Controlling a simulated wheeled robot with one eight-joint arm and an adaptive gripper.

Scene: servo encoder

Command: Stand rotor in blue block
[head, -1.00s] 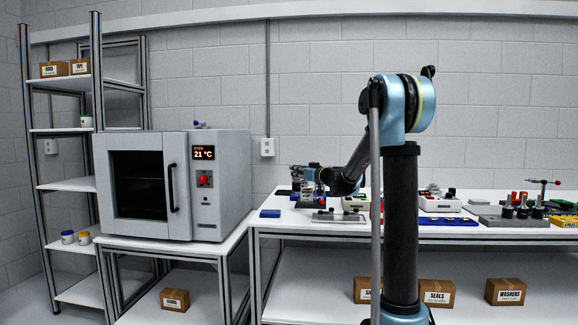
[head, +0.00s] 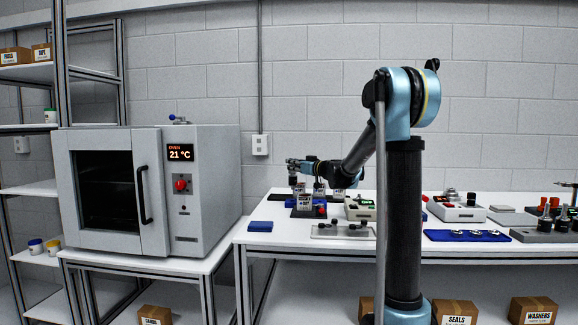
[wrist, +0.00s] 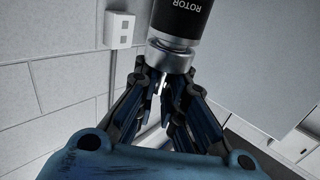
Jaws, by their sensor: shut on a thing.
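The rotor (wrist: 182,27) is a black cylinder with white ROTOR lettering and a silver collar, seen in the wrist view. My gripper (wrist: 165,82) is shut on it at the silver collar end. In the head view my gripper (head: 294,170) is above the left part of the bench, over a group of small items, and the rotor is too small there to make out clearly. A flat blue block (head: 260,226) lies on the bench to the left of my gripper, apart from it. Whether its top has a hole cannot be told.
Below my gripper stand labelled parts (head: 304,204) in dark holders. A grey plate (head: 340,232) lies at the front edge of the bench (head: 280,239). A white instrument (head: 361,208) stands to the right. The oven (head: 205,215) is on a separate table at left.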

